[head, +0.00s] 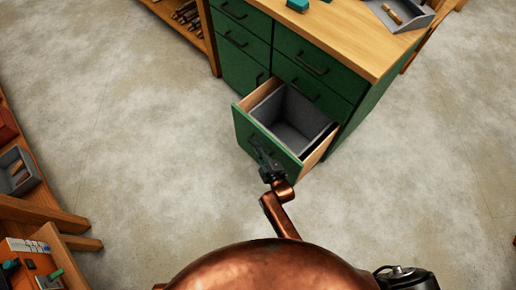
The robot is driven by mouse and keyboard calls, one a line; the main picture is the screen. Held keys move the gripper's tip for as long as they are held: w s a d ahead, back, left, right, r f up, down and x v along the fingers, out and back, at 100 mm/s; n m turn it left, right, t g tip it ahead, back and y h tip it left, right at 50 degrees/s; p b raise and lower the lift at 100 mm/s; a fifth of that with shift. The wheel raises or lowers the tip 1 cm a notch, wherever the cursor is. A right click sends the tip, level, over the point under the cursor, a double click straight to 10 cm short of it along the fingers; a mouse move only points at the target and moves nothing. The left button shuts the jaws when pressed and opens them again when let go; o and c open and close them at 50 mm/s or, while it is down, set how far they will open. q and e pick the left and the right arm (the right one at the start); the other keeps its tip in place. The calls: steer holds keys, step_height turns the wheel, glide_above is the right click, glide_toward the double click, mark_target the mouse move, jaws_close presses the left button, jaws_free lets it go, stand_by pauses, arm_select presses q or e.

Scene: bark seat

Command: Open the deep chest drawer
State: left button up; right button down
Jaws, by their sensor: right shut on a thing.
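The green chest (352,112) stands at the upper middle with several drawers with dark bar handles. Its deep bottom drawer (243,128) is pulled well out, with pale wood sides and a grey bin (291,112) inside. My right gripper (262,156) is at the outer face of the drawer front, shut on the drawer's handle, which it mostly hides. My copper-coloured right arm reaches up to it from the bottom of the picture. My left gripper is not in view.
The wooden top (345,35) of the chest carries a teal block (298,5) and a grey tray (397,14). Wooden shelving with a grey box (15,172) stands at the left edge. The concrete floor (140,130) around the drawer is clear.

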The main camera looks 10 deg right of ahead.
steer(key=shift+d+f, duration=0.1)
steer(key=c, duration=2)
jaws_free()
steer(key=shift+c, duration=0.2)
steer(key=shift+s, duration=0.1)
steer(key=v, duration=1.1)
steer(key=shift+s, duration=0.35)
